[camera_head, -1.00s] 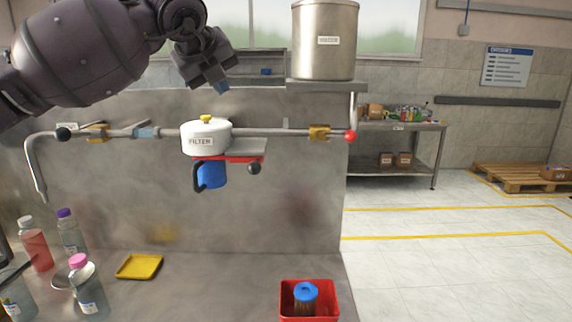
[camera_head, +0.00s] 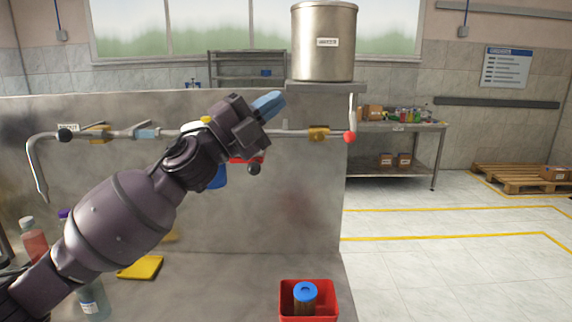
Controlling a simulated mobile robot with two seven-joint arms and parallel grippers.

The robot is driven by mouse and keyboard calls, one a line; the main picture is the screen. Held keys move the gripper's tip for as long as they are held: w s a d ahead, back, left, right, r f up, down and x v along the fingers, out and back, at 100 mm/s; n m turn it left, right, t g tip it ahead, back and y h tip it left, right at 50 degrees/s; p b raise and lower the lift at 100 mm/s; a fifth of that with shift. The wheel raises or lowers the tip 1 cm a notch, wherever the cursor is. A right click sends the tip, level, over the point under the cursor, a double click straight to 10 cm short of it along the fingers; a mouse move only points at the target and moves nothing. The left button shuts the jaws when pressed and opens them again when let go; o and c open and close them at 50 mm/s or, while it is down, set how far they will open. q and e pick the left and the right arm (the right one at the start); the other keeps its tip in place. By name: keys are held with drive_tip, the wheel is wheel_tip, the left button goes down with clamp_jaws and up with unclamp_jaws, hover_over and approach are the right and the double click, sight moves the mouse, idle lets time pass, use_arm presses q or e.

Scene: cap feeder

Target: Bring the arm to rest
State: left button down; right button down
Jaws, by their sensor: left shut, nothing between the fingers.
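My left arm reaches in from the lower left, and its gripper (camera_head: 268,104) is up in front of the pipe, left of the steel tank. The blue fingertips are together with nothing between them, pointing up and to the right. The gripper and wrist cover most of the white filter housing on the pipe; its yellow knob (camera_head: 205,120) and a bit of the blue part (camera_head: 217,178) below show. My right gripper is not in view.
A steel tank (camera_head: 323,45) stands on a bracket at the pipe's right end. A red bin (camera_head: 328,290) with a blue-topped cylinder (camera_head: 305,292) stands on the counter. A yellow tray (camera_head: 140,267) and bottles (camera_head: 34,240) are at the lower left, partly behind my arm. The counter's middle is clear.

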use_arm(q)
drive_tip(key=a+f+n+t+y, duration=0.3)
drive_tip(key=a+f+n+y, duration=0.3)
drive_tip(key=f, duration=0.5)
drive_tip(key=a+f+n+t+y, duration=0.2)
drive_tip(key=a+f+n+y, duration=0.25)
drive_tip(key=f+n, duration=0.55)
drive_tip(key=a+f+n+t+y, duration=0.3)
drive_tip(key=a+f+n+y, duration=0.25)
drive_tip(key=f, duration=0.55)
drive_tip(key=s+a+f+n+g+y, duration=0.2)
drive_tip(key=s+a+f+n, duration=0.1)
drive_tip(key=s+f, duration=0.6)
drive_tip(key=s+a+f+n+g+y, duration=0.2)
drive_tip(key=s+a+f+n, duration=0.1)
drive_tip(key=s+f, duration=0.7)
drive_tip(key=s+a+f+n+g+y, duration=0.2)
drive_tip(key=s+a+f+n, duration=0.1)
drive_tip(key=s+f, duration=0.6)
drive_tip(key=shift+s+f+g, duration=0.3)
drive_tip(key=shift+s+f, duration=0.05)
